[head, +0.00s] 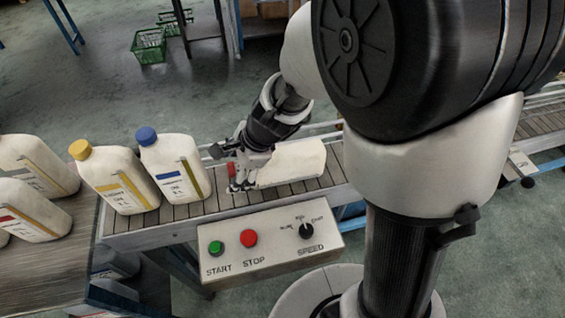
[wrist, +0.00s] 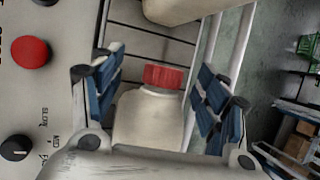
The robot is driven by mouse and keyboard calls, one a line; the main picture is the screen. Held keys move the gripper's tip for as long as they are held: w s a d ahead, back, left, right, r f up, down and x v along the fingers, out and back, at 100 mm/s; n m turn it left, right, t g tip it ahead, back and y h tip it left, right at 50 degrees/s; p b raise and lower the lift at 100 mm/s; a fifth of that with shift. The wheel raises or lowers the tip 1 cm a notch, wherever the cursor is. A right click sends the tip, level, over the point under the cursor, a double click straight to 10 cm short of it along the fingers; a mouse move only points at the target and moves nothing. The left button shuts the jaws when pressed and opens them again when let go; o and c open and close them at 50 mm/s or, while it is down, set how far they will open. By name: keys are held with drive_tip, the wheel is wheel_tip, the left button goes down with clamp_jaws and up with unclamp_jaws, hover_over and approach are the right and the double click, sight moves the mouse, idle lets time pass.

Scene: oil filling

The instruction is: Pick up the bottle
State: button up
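A white bottle (head: 290,162) with a red cap lies on its side on the conveyor, its cap end toward the left. My gripper (head: 238,170) is low over the cap end of this bottle, and my arm hides part of it. In the wrist view the white bottle (wrist: 150,122) and its red cap (wrist: 164,76) show between the two blue-padded fingers of my gripper (wrist: 158,95). The fingers are spread, with a gap on each side of the bottle's neck. The lower part of the bottle is hidden by my gripper's body.
A blue-capped bottle (head: 175,166) and a yellow-capped bottle (head: 116,178) stand upright to the left on the conveyor (head: 225,205). More bottles stand on the table (head: 50,265) at far left. A control box (head: 272,243) with buttons sits in front.

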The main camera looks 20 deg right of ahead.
drive_tip(key=c, duration=1.1)
drive_tip(key=shift+o, duration=0.2)
